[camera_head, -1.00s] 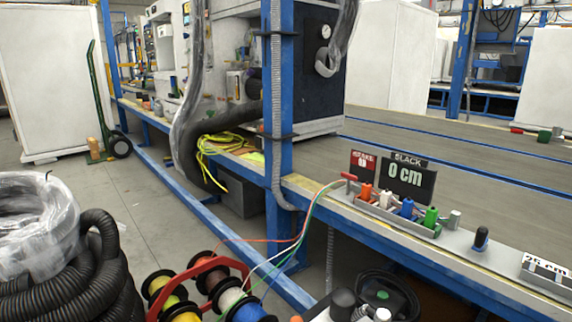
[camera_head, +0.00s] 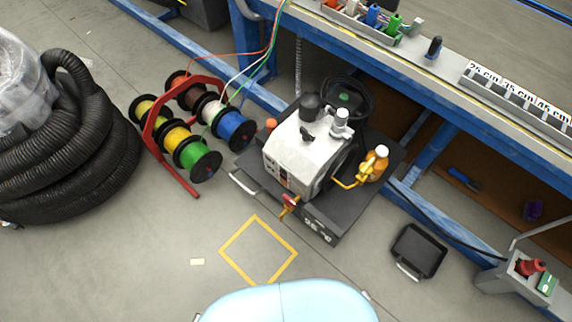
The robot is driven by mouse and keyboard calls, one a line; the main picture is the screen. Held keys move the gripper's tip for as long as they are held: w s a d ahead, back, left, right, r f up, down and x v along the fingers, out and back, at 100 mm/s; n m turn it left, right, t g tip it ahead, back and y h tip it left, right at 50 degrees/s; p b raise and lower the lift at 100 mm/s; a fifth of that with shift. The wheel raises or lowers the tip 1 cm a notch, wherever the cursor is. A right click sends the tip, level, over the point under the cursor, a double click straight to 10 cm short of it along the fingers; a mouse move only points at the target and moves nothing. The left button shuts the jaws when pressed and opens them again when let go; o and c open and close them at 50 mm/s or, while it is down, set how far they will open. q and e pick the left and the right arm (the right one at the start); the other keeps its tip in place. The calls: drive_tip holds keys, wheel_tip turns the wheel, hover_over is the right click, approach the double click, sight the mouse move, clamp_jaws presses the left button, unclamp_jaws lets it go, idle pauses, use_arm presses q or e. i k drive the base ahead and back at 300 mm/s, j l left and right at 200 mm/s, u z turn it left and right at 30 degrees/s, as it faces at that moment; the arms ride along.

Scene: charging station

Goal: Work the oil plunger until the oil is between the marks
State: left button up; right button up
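A white charging machine (camera_head: 290,150) stands on a dark base (camera_head: 325,222) on the floor, below the blue bench frame. On its right side is an orange-yellow bottle-like part (camera_head: 374,166) with a white cap and a yellow pipe. On its top are a black knob (camera_head: 311,103) and a clear-grey cap (camera_head: 341,119). A small red-and-brass valve (camera_head: 290,202) sits on its front. I cannot tell for certain which part is the oil plunger. The oil level and its marks are too small to read. Neither of my grippers is in view.
A red rack of wire spools (camera_head: 178,125) and black coiled hoses (camera_head: 75,150) stand to the left. A yellow floor square (camera_head: 258,250) lies in front. A black case (camera_head: 418,250) and a grey box with a red part (camera_head: 520,275) are at right. The bench (camera_head: 455,75) overhangs behind.

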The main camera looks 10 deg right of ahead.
sight(381, 151)
drive_tip(key=z, duration=1.15)
